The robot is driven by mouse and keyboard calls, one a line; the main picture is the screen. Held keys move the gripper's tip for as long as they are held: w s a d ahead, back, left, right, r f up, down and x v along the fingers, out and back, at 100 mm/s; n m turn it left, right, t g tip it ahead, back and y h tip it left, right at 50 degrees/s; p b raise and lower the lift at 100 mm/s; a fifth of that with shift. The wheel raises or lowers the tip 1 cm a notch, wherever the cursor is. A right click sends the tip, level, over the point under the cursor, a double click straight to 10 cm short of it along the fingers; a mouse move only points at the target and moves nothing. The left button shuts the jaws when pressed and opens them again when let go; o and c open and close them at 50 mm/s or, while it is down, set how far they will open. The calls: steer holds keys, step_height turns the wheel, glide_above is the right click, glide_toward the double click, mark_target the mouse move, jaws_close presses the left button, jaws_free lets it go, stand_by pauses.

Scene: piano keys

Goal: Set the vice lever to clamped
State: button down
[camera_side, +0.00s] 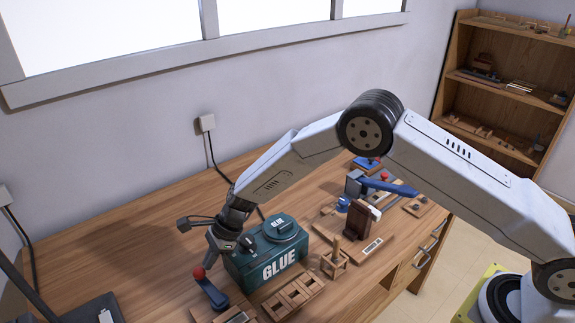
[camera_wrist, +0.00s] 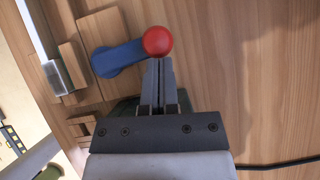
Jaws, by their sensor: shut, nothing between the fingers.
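A blue lever with a red ball on its end stands at the front left of the bench in the side view, its blue arm (camera_side: 212,294) under the red ball (camera_side: 198,273). The wrist view also shows the blue arm (camera_wrist: 117,58) and the red ball (camera_wrist: 157,41). My gripper (camera_side: 209,260) points down just above the ball, and its fingers (camera_wrist: 159,64) are shut and empty. The fingertips are right by the ball; I cannot tell whether they touch it. Another blue lever (camera_side: 388,186) with a red ball lies farther right. No readable label shows which is the vice lever.
A green GLUE box (camera_side: 268,262) stands close to the right of my gripper. A wooden box with compartments (camera_side: 293,295) and a small wooden holder (camera_side: 335,264) are in front. A dark object (camera_side: 88,312) is at the lower left. Bare bench lies left of the lever.

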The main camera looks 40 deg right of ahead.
mark_target(195, 273)
steer(key=shift+w+a+n+g, duration=0.1)
steer(key=shift+a+n+g, duration=0.3)
steer(key=shift+n, duration=0.2)
steer(key=shift+a+n+g, duration=0.9)
steer(key=shift+a+n, duration=0.25)
steer(key=shift+n, duration=0.45)
steer(key=shift+s+a+n+g+h, duration=0.25)
steer(key=shift+a+n+g, duration=0.4)
steer(key=shift+n, duration=0.45)
steer(key=shift+s+a+n+g+h, duration=0.1)
steer(key=shift+a+n+g+h, duration=0.25)
steer(key=shift+a+n+g, duration=0.55)
steer(key=shift+s+a+t, duration=0.35)
steer(key=shift+s+a, duration=0.55)
steer(key=shift+a, duration=0.15)
steer(key=shift+s+a+n+g+h, duration=0.4)
steer(key=shift+s+n, duration=0.1)
steer(key=shift+n, duration=0.5)
steer(key=shift+s+a, duration=0.15)
steer(key=shift+s, duration=0.1)
steer(key=shift+s+a, duration=0.15)
steer(key=shift+s, duration=0.05)
